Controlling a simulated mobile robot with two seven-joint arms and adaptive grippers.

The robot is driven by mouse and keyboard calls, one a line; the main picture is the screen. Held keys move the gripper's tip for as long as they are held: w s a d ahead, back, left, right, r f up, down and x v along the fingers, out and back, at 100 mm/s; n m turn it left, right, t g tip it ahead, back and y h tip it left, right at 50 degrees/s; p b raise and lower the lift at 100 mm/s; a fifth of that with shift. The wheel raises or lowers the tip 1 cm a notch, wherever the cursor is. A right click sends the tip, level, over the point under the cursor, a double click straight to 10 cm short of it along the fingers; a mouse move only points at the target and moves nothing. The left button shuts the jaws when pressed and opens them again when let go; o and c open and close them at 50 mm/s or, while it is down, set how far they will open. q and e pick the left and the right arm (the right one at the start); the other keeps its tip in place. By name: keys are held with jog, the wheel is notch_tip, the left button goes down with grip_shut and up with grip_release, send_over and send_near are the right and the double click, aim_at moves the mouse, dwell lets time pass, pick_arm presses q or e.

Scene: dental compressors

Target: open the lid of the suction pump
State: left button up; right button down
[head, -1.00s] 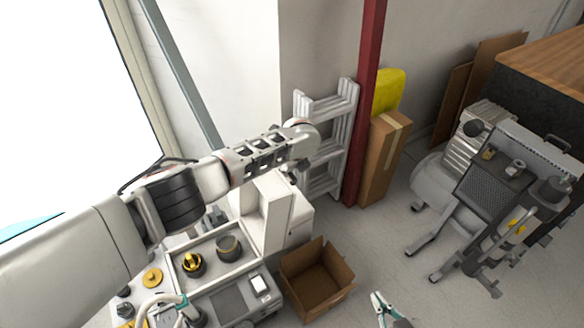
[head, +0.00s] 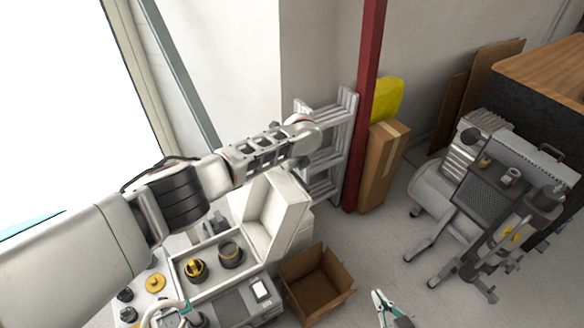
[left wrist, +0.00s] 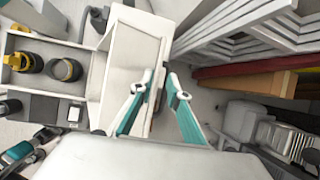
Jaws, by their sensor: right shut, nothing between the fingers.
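The suction pump is a light grey unit at the lower left of the head view, with an open-topped compartment (head: 184,266). Its white, hollow lid (head: 284,199) stands raised and tilted at the compartment's right side; it also shows in the left wrist view (left wrist: 131,62). My left gripper (left wrist: 160,76) is open in the left wrist view, one finger over the lid's right part and the other to its right. Contact cannot be told. My left wrist hides this gripper in the head view. My right gripper (head: 379,295) is shut and empty at the bottom, apart from the pump.
An open cardboard box (head: 317,283) stands on the floor right of the pump. A white ladder (head: 340,125), a red post (head: 364,110) and a tall carton (head: 382,165) stand behind. A grey compressor (head: 482,195) is at right.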

pick_arm(q)
jog(key=shift+h, duration=0.5)
jog(key=d, duration=0.1)
jog(key=d+r, duration=0.1)
jog(key=d, duration=0.1)
jog(key=d+r, duration=0.1)
jog(key=d, duration=0.1)
jog(key=shift+s+d+r, duration=0.1)
jog(key=shift+s+d, duration=0.1)
jog(key=shift+s, duration=0.2)
jog(key=s+a+r+y, duration=0.1)
jog(key=s+a+r, duration=0.1)
jog(key=a+r, duration=0.2)
jog(key=shift+s+a+r, duration=0.3)
jog(key=shift+s+a, duration=0.05)
jog(key=shift+a, duration=0.25)
jog(key=shift+f, duration=0.1)
